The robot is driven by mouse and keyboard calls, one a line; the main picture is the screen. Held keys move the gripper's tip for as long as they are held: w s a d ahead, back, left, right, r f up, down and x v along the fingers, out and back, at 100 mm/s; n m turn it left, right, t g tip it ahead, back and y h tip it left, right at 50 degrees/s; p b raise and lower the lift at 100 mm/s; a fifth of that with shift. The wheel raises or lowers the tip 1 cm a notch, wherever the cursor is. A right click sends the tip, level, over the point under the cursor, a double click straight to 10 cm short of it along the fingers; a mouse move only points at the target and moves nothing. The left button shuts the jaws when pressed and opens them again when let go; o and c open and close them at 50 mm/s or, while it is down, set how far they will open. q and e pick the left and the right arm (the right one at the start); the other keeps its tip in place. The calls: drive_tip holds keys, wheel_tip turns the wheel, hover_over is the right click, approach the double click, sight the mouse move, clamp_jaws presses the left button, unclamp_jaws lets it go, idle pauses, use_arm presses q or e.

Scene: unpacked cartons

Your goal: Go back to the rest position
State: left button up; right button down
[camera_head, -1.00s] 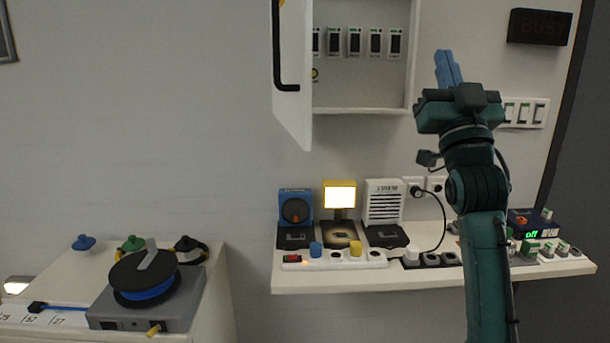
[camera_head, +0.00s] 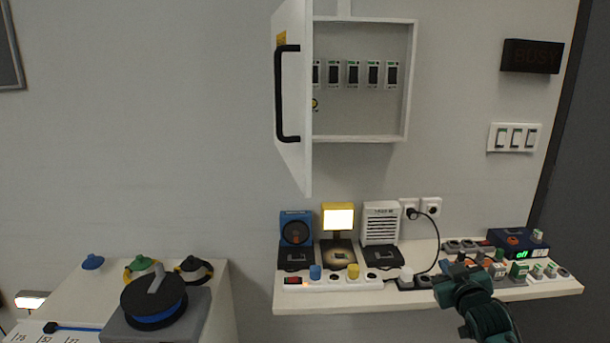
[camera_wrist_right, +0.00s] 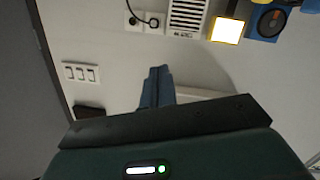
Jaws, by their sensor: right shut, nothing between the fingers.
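My right arm comes in at the lower right of the head view, and its gripper (camera_head: 460,286) is low in front of the shelf's right part. Its fingers are hard to make out there. In the right wrist view the blue fingers (camera_wrist_right: 157,74) are together, with nothing between them. My left gripper is in neither view.
A wall shelf (camera_head: 430,300) holds power strips, a lit yellow lamp (camera_head: 338,218), a blue device (camera_head: 296,228) and a white speaker-like box (camera_head: 381,222). Above it hangs a cabinet with its door (camera_head: 293,95) open. A cable reel (camera_head: 153,301) stands at the lower left.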

drive_tip(key=s+a+f+g+y, duration=0.3)
drive_tip(key=s+a+f, duration=0.6)
drive_tip(key=s+f, duration=0.5)
drive_tip(key=s+a+f+g, duration=0.1)
drive_tip(key=s+a+f, duration=0.1)
drive_tip(key=s, duration=0.5)
drive_tip(key=s+a+f+g+y, duration=0.1)
drive_tip(key=s+a, duration=0.3)
drive_tip(key=s, duration=0.4)
drive_tip(key=s+a+f, duration=0.3)
drive_tip(key=s, duration=0.4)
drive_tip(key=shift+s+g+y, duration=0.25)
drive_tip(key=shift+g+y, duration=0.05)
drive_tip(key=shift+g, duration=0.1)
drive_tip(key=shift+a, duration=0.1)
